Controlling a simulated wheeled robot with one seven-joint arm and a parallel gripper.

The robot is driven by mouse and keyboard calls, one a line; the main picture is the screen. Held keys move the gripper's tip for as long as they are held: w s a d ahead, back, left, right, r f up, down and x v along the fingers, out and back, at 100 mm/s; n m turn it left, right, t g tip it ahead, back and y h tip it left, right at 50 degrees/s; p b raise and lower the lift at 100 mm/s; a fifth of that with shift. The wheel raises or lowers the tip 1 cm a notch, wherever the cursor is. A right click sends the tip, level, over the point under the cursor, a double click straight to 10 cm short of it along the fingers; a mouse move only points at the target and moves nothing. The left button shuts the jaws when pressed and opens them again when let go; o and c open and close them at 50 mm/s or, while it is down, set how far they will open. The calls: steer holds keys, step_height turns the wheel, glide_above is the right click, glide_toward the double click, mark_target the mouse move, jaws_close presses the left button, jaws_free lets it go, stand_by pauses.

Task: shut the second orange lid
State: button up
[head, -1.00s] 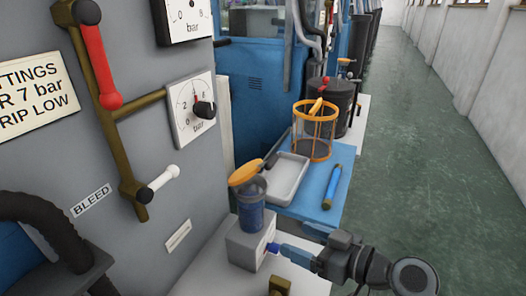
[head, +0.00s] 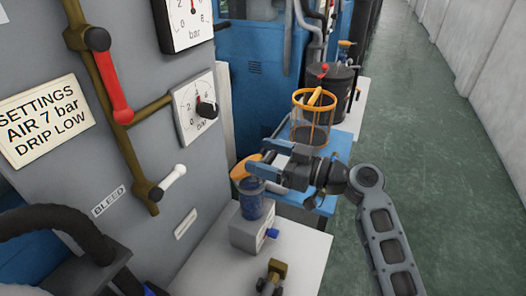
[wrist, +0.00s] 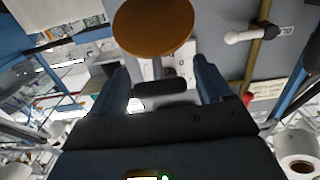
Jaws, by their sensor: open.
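The orange lid (head: 245,166) stands tilted up above the clear blue jar (head: 251,204), which sits on a white block. In the wrist view the lid (wrist: 153,25) is a brown-orange disc just beyond the fingers, at the top. My gripper (head: 258,160) is open, its fingers pointing left at the lid's right side above the jar; contact cannot be told. A dark rounded bar (wrist: 160,88) shows between the fingers in the wrist view. My gripper partly hides the lid. I see no other orange lid.
A blue knob (head: 271,234) sticks out of the white block (head: 245,237). An orange-rimmed basket (head: 301,130) stands behind on a blue surface. A grey panel with a red lever (head: 113,88) and a white lever (head: 174,175) is at left. The aisle floor at right is clear.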

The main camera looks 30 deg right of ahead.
steer(key=shift+w+a, duration=0.25)
steer(key=shift+w, duration=0.1)
steer(key=shift+c, duration=0.3)
steer(key=shift+f, duration=0.1)
steer(key=c, duration=1.4)
